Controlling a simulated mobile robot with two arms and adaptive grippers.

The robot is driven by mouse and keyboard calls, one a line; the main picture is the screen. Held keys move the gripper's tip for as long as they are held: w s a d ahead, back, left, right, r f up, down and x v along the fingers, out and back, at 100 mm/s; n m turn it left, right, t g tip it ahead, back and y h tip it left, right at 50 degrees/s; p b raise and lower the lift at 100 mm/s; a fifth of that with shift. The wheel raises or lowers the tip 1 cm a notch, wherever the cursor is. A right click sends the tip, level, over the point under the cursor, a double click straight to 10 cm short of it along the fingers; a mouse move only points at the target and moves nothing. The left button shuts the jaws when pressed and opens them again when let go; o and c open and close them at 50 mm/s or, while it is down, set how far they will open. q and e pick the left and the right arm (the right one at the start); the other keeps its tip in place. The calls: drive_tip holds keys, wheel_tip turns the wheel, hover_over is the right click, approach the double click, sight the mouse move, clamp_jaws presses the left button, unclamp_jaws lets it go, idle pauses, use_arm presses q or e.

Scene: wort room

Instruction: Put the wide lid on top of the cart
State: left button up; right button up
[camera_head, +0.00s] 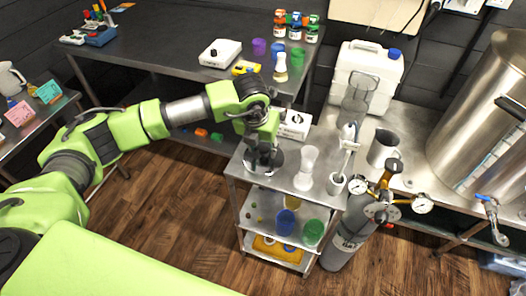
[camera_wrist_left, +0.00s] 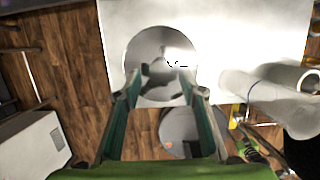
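The wide lid (camera_wrist_left: 160,48) is a shiny round metal disc lying flat on the white cart top (camera_wrist_left: 225,25) in the left wrist view. My left gripper (camera_wrist_left: 160,88) is directly above the lid, pointing down. Whether the fingertips touch the rim cannot be told. My right gripper is in neither view.
Dark table (camera_head: 150,50) lies behind; wooden floor is open at left.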

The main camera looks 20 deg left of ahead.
sight(260, 166)
use_arm(q)
drive_tip(key=b+v, duration=0.1)
drive_tip(key=v, duration=0.8)
drive_tip(key=shift+r+b, duration=0.2)
drive_tip(key=shift+b, duration=0.15)
